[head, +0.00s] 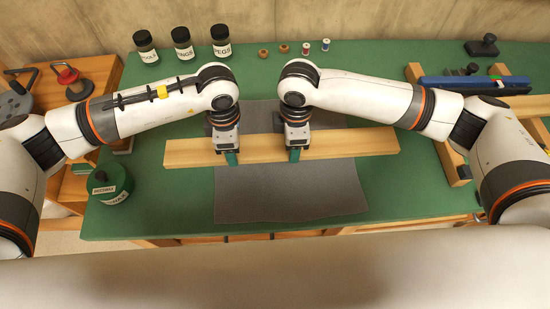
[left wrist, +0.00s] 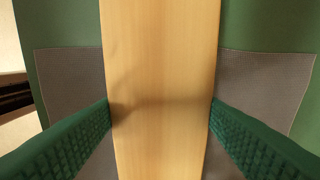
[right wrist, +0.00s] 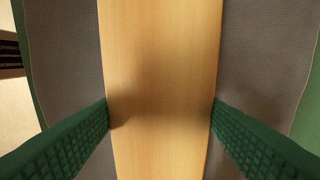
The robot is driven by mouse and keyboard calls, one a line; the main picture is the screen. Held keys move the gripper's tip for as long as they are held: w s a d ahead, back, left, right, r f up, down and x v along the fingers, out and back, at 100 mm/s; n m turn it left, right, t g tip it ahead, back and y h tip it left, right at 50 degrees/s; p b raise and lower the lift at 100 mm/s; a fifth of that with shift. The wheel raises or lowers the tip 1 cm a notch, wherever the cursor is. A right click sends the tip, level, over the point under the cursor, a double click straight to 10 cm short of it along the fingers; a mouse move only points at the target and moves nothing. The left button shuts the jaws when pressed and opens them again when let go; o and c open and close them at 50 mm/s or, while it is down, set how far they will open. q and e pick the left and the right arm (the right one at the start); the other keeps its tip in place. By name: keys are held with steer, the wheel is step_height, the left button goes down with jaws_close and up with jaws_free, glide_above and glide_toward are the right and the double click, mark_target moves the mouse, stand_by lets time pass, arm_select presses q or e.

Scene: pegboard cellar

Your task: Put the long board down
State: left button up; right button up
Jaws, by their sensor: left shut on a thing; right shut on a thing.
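The long board (head: 345,143) is a pale wooden plank lying crosswise in the head view, over a grey mat (head: 290,195) on the green table. My left gripper (head: 231,156) is shut on the board left of its middle. My right gripper (head: 294,153) is shut on it near its middle. In the left wrist view the board (left wrist: 160,70) runs between the green fingers, and in the right wrist view the board (right wrist: 160,60) does the same. I cannot tell whether the board touches the mat or is held just above it.
Three dark labelled jars (head: 182,43) and several small spools stand at the back. A green tin (head: 110,184) stands at the left front. A blue tool (head: 470,84) lies on a wooden frame at the right.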

arm_select(q)
steer(key=shift+f, duration=0.25)
arm_select(e)
steer(key=shift+a+f, duration=0.1)
steer(key=shift+f, duration=0.15)
arm_select(q)
steer(key=shift+r, duration=0.1)
arm_select(e)
steer(key=shift+r, duration=0.1)
arm_select(q)
steer(key=shift+d+r, duration=0.1)
steer(key=shift+d, duration=0.1)
arm_select(e)
steer(key=shift+d, duration=0.25)
